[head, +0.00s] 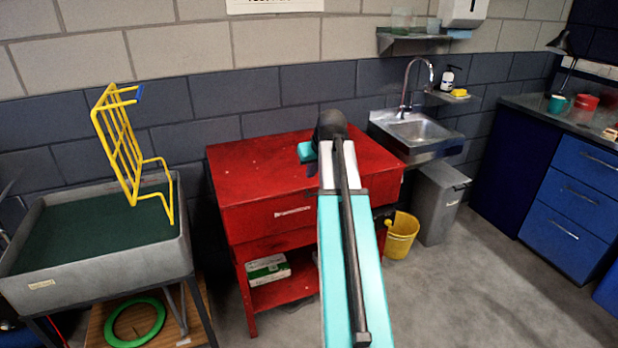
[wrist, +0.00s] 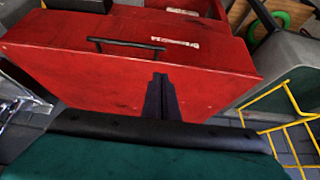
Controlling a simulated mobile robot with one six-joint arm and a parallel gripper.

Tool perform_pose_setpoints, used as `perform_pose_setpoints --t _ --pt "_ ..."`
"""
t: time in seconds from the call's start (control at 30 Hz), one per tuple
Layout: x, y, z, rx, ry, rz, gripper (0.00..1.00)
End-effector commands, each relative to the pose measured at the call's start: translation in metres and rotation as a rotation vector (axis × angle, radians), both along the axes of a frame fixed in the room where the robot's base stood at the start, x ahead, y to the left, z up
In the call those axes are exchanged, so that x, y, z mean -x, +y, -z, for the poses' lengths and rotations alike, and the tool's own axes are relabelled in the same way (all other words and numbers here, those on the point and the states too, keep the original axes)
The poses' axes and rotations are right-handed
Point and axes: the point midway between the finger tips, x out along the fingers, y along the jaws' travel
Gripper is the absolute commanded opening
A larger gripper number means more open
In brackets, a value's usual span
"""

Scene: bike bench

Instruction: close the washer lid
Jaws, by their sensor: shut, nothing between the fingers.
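The washer looks to be the red unit (head: 262,216) on legs in the middle of the head view. Its red lid (head: 250,160) lies flat on top, and I see no gap under it. In the wrist view the red washer (wrist: 215,75) fills the upper middle, with a dark bar handle (wrist: 125,45) along it. My gripper (wrist: 160,82) is shut and empty, above the red surface; I cannot tell whether it touches. In the head view my arm hides the gripper and part of the lid's right side.
A grey tub (head: 100,285) with a yellow wire rack (head: 122,150) stands left of the washer. A sink (head: 420,130), a grey bin (head: 440,203) and a yellow bucket (head: 402,236) are to the right. Blue drawers (head: 568,190) stand far right.

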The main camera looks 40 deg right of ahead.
Motion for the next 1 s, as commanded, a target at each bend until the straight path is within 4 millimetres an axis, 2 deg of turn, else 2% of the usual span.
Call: perform_pose_setpoints --t 0.33,1.0 --pt "0.016 0.006 -0.026 0.001 -0.001 -0.001 0.00" --pt "0.017 0.008 -0.029 0.000 -0.001 -0.004 0.00"
